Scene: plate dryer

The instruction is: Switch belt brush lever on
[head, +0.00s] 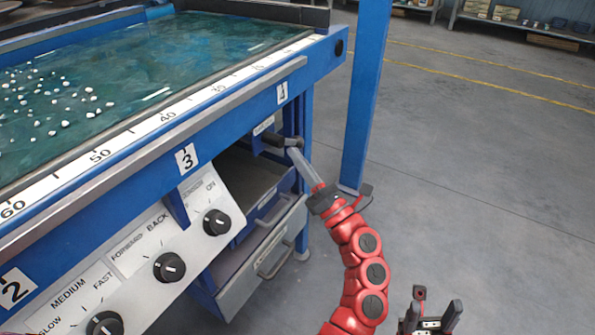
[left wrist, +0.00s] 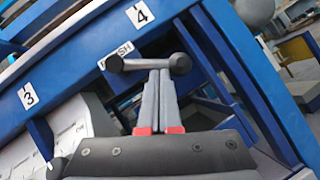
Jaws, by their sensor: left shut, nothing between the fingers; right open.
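In the left wrist view, the lever (left wrist: 148,64) lies crosswise at the tips of my left gripper (left wrist: 165,75). In the head view, my left gripper (head: 293,152) is shut and empty, its grey fingers at the lever's near end. I cannot tell whether they touch it. A partly hidden label (left wrist: 116,55) ending in "SH" sits behind the lever. My right gripper (head: 434,316) is open and empty at the bottom edge, far from the lever.
A blue table (head: 225,108) with a ruler edge and water-like top fills the left. A control panel (head: 140,262) with several black knobs hangs below it. A drawer (head: 262,255) is under the lever, and a blue post (head: 366,100) stands to its right.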

